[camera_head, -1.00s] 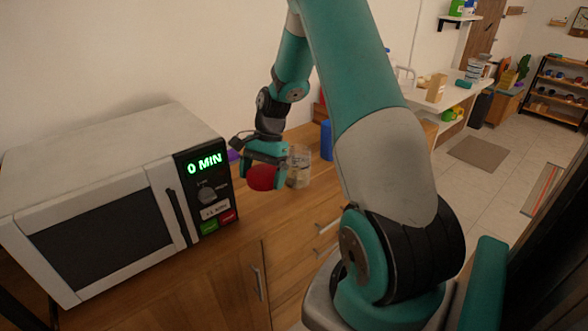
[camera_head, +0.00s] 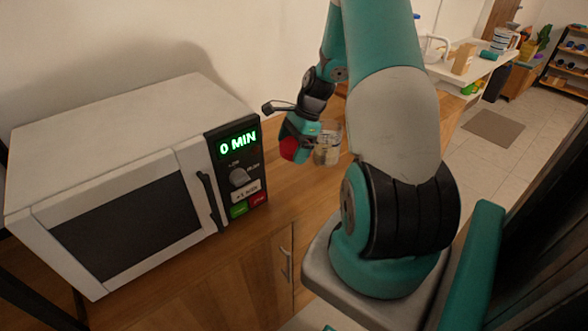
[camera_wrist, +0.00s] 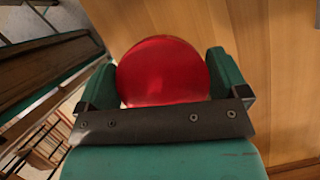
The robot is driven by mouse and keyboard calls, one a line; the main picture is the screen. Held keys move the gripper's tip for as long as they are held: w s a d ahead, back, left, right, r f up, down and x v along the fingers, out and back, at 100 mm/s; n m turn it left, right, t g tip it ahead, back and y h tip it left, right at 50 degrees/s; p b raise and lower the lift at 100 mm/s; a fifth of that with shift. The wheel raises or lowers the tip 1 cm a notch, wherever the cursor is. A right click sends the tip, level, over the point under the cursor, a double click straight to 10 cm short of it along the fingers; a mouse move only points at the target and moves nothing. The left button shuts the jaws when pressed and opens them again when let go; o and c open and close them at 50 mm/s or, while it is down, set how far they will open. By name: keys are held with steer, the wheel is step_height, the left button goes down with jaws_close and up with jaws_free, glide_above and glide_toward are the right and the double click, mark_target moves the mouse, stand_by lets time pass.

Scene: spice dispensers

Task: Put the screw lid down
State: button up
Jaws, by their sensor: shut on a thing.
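The red screw lid (camera_wrist: 163,70) is round and sits between the two fingers of my gripper (camera_wrist: 165,75) in the wrist view. My gripper is shut on it. In the head view, my gripper (camera_head: 291,148) holds the red lid (camera_head: 289,147) above the wooden counter, to the right of the microwave. A clear glass jar (camera_head: 328,148) with something pale inside stands on the counter, just right of my gripper. Its top shows no lid.
The white microwave (camera_head: 130,165) fills the left of the counter; its display reads 0 MIN. Bare wooden counter (camera_head: 285,190) lies between it and the jar. Cupboard doors (camera_head: 240,275) are below. A white table with several items stands farther back.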

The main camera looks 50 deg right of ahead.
mark_target(288, 184)
step_height(288, 184, down, 10)
steer(key=shift+p, duration=0.55)
steer(key=shift+f, duration=0.2)
steer(key=o, duration=0.5)
steer(key=b+v, duration=0.2)
steer(key=v, duration=1)
steer(key=shift+r, duration=0.2)
